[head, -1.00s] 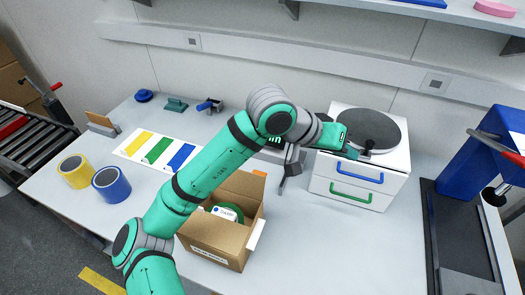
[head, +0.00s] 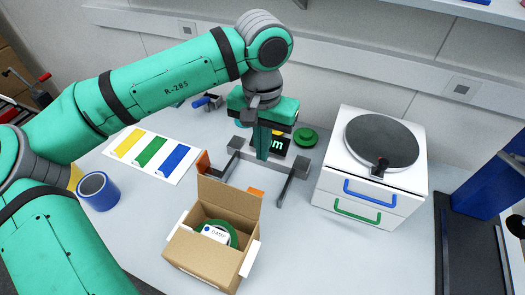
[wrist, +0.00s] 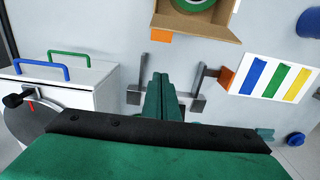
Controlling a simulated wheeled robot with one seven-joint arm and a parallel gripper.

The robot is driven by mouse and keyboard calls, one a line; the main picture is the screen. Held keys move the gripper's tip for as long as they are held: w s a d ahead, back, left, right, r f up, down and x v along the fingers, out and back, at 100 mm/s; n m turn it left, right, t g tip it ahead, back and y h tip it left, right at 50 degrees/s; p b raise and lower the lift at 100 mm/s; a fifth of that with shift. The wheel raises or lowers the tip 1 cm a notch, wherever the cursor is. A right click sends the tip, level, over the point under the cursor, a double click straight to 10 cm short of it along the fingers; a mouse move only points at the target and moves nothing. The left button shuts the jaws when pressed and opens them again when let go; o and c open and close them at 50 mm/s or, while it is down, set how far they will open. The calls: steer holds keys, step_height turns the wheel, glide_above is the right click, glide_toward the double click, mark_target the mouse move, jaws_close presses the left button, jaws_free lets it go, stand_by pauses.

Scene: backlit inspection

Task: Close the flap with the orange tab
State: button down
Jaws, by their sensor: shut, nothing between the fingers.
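An open cardboard box (head: 203,262) stands on the table with a green roll (head: 233,236) and a white labelled item (head: 214,233) inside. Its rear flap (head: 228,200) stands up, with an orange tab (head: 257,193) at its upper right edge. The flap shows at the top of the wrist view (wrist: 205,28), with the orange tab (wrist: 160,36) at its left. My gripper (head: 262,155) points down behind the flap, apart from it, over a grey metal frame. The wrist view shows its fingers (wrist: 160,82) together and empty.
The grey frame (head: 239,158) with two arms lies behind the box; an orange block (head: 203,162) is at its left. A white drawer unit (head: 364,198) with a grey disc stands right. A colour-striped sheet (head: 150,153) and blue roll (head: 99,191) are left. Table right of the box is clear.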

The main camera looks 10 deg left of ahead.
steer(key=s+f, duration=0.3)
steer(key=f, duration=0.4)
steer(key=shift+s+a, duration=0.3)
steer(key=shift+a, duration=0.05)
steer(key=shift+r, duration=0.15)
